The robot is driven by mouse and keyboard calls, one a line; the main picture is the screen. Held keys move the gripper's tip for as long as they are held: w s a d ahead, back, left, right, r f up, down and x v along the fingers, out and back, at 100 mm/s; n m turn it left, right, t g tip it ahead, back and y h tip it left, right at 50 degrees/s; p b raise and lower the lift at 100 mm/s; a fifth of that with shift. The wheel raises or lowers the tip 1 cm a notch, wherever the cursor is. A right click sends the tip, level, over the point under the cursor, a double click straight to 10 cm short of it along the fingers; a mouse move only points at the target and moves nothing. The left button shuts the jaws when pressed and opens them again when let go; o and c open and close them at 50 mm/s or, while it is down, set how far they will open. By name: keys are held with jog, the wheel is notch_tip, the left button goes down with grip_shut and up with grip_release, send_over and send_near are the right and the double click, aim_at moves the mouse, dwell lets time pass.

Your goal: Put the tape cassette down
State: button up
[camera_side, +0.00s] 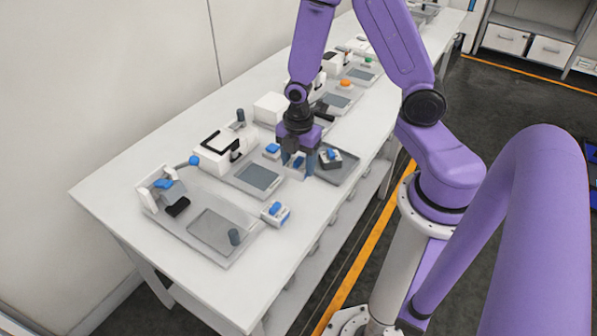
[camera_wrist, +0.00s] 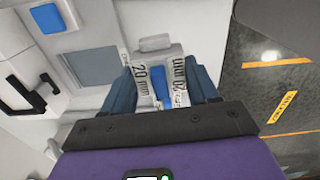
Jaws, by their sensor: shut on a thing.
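My gripper (camera_side: 297,172) is shut on a white tape cassette with a blue middle (camera_side: 298,161), pointing down over the white table. A similar white and blue cassette (camera_side: 275,214) lies on the table nearer the front. Another blue and white item (camera_side: 331,155) sits in a dark grey tray (camera_side: 343,176) just right of my gripper.
A label-printer-like white machine (camera_side: 212,154) and a plate with a grey pad (camera_side: 258,177) stand left of my gripper. A larger plate (camera_side: 212,232) with a blue-knobbed device is at the front left. More stations line the far table. The front table corner is clear.

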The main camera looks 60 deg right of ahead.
aim_at(298, 159)
notch_tip(298, 159, up, 3)
jog(key=shift+w+r, duration=0.1)
jog(key=w+a+r, duration=0.2)
jog(key=w+r, duration=0.8)
jog(key=shift+m, duration=0.3)
jog(key=w+f, duration=0.2)
jog(key=w, duration=0.2)
jog(key=w+f, duration=0.3)
jog(key=w, duration=0.2)
jog(key=w+f, duration=0.3)
jog(key=w, duration=0.1)
jog(key=shift+w+a+f, duration=0.25)
jog(key=shift+w+f, duration=0.4)
jog(key=shift+f, duration=1.6)
jog(key=shift+f, duration=0.1)
jog(key=o, duration=0.8)
